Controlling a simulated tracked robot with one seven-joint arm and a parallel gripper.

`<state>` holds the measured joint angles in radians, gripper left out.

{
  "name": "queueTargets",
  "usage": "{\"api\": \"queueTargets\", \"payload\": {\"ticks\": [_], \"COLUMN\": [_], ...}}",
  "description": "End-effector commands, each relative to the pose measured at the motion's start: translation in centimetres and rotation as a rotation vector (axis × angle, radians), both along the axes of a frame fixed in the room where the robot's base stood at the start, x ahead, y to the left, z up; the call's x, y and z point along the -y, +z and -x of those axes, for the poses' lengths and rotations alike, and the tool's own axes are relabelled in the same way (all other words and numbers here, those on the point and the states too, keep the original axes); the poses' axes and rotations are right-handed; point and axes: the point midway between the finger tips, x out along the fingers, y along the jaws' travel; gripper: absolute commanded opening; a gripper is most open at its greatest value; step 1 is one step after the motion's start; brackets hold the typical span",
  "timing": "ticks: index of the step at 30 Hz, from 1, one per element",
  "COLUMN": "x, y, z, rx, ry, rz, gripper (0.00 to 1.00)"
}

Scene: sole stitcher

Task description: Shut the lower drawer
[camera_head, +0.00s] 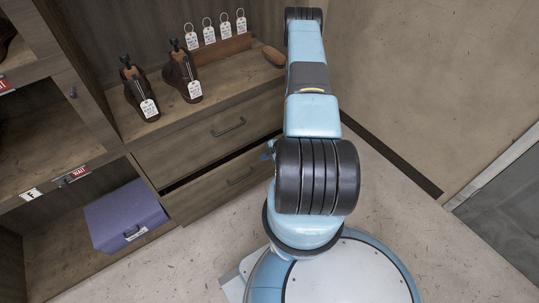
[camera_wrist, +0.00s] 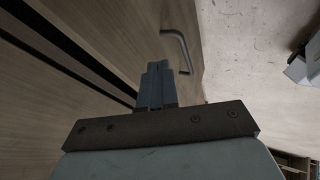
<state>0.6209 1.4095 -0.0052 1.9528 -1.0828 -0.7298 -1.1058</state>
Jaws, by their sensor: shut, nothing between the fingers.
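The lower drawer (camera_head: 207,197) is in the wooden cabinet, under the upper drawer (camera_head: 190,150). A dark gap runs along its top edge, and its front stands a little out, so it is partly open. In the wrist view the lower drawer's front (camera_wrist: 125,35) fills the upper middle, with its dark handle (camera_wrist: 181,48) just right of my fingers and the dark gap to the left. My gripper (camera_wrist: 156,66) is shut and empty, its tips close to the drawer front. I cannot tell whether they touch it. In the head view my arm hides most of the gripper.
Two brown shoes (camera_head: 181,75) with tags stand on the cabinet top, before a rack of tags (camera_head: 222,47). A purple box (camera_head: 125,213) sits in the lower left shelf. The floor (camera_head: 190,260) in front is bare. A wall (camera_head: 430,80) closes the right side.

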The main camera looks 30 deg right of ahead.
Motion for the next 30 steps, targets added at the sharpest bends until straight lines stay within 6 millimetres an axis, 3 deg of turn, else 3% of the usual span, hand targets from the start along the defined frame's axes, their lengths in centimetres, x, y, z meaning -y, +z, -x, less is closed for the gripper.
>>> {"api": "queueTargets", "payload": {"ticks": [7, 23, 30], "x": [0.0, 0.0, -0.1], "y": [0.2, 0.3, 0.2], "z": [-3.1, -4.0, -6.5], "rx": [0.002, 0.001, 0.002], "ry": [0.001, 0.000, 0.001], "rz": [0.001, 0.001, 0.002], "gripper": [0.00, 0.00, 0.00]}}
